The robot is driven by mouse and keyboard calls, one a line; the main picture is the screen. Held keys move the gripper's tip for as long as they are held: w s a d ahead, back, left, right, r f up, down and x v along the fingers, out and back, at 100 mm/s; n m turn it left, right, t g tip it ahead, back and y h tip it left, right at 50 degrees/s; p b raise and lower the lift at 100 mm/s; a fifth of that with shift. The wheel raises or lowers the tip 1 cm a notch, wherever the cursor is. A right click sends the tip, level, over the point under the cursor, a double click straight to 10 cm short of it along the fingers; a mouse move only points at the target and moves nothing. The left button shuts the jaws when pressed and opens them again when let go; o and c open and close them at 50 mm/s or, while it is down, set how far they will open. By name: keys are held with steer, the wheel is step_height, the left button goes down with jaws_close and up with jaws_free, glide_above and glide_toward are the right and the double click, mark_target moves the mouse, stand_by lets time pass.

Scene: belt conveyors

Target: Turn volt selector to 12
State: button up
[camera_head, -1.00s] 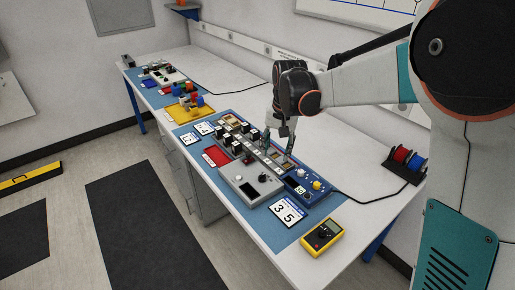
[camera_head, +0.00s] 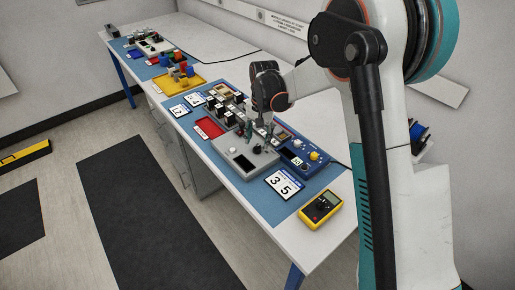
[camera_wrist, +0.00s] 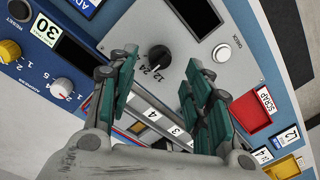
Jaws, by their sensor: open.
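The volt selector (camera_wrist: 158,56) is a round black knob on a grey panel (camera_wrist: 140,28), with the printed marks 12 and 24 beside it in the wrist view. Its exact pointing is too small to tell. My gripper (camera_wrist: 160,68) is open, with one green-padded finger on each side of the knob in the picture. The fingers look apart from the knob and hold nothing. In the head view my gripper (camera_head: 260,141) hangs just over the grey panel (camera_head: 226,151), partly hiding the selector.
A dark display and a white CHECK knob (camera_wrist: 222,53) share the panel. A blue unit (camera_wrist: 40,75) with yellow and white knobs is beside it, and a red SCRAP tray (camera_wrist: 250,111) on the other side. A yellow multimeter (camera_head: 321,207) lies near the table's front corner.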

mark_target(258, 146)
steer(key=shift+a+f+b, duration=0.15)
steer(key=shift+f+b, duration=0.35)
steer(key=shift+f, duration=1.6)
jaws_close()
